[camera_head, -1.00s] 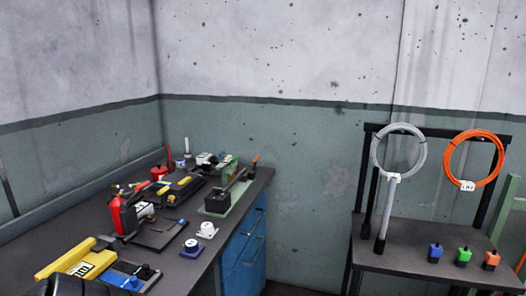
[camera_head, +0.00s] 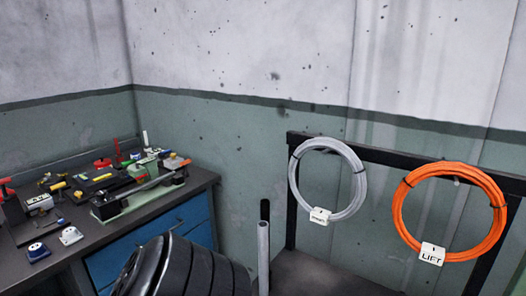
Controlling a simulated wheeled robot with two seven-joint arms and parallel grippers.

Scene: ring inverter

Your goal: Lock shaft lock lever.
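I cannot pick out for certain a shaft lock lever. A device with a long grey bar on a green base (camera_head: 112,210) lies near the right end of the workbench; its bar slants up to the right to a dark block. Whether any lever on it is locked is too small to tell. A grey ring (camera_head: 358,185) with a white tag and an orange ring (camera_head: 497,205) with a white tag reading "LIFT" hang on a black rack. Neither of my grippers is in view.
The dark workbench (camera_head: 75,262) with blue drawers (camera_head: 195,220) stands at the left, crowded with small tools. A dark ribbed rounded shape (camera_head: 185,268) covers the bottom middle. A grey upright tube (camera_head: 263,255) stands by the black rack (camera_head: 292,195) and its dark shelf.

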